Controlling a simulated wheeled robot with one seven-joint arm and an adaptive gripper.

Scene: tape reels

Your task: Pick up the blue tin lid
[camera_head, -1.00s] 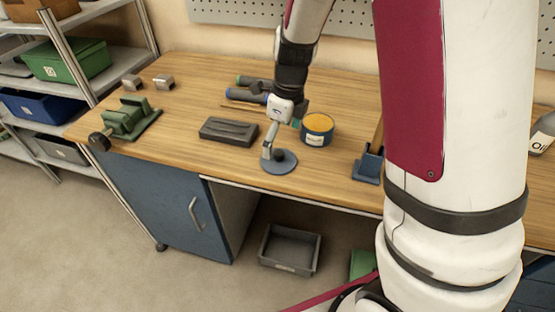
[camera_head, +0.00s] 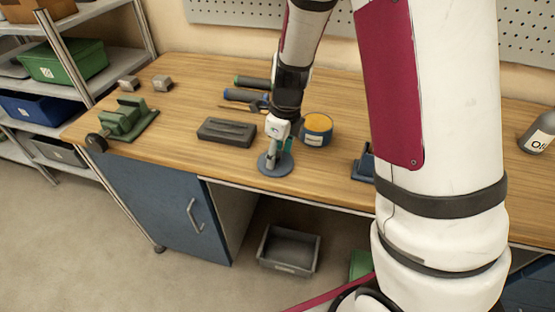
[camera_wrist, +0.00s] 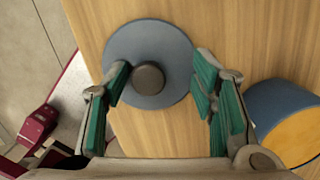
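The blue tin lid (camera_head: 264,169), a flat round disc with a dark round knob, lies on the wooden workbench near its front edge. In the wrist view the lid (camera_wrist: 172,48) is below my gripper (camera_wrist: 162,75), and its knob (camera_wrist: 149,78) sits between the two fingers, closer to the left one. My gripper also shows in the head view (camera_head: 277,157), pointing down over the lid and hiding part of it. Its green-padded fingers are open with gaps to the knob, holding nothing. I cannot tell the exact height of the fingertips.
A blue tin with an orange top (camera_head: 317,138) stands close right of my gripper. A dark tray-like block (camera_head: 227,131) lies to the left, with tools (camera_head: 246,96) behind. A green vise-like fixture (camera_head: 124,121) is further left. The bench's front edge is just before the lid.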

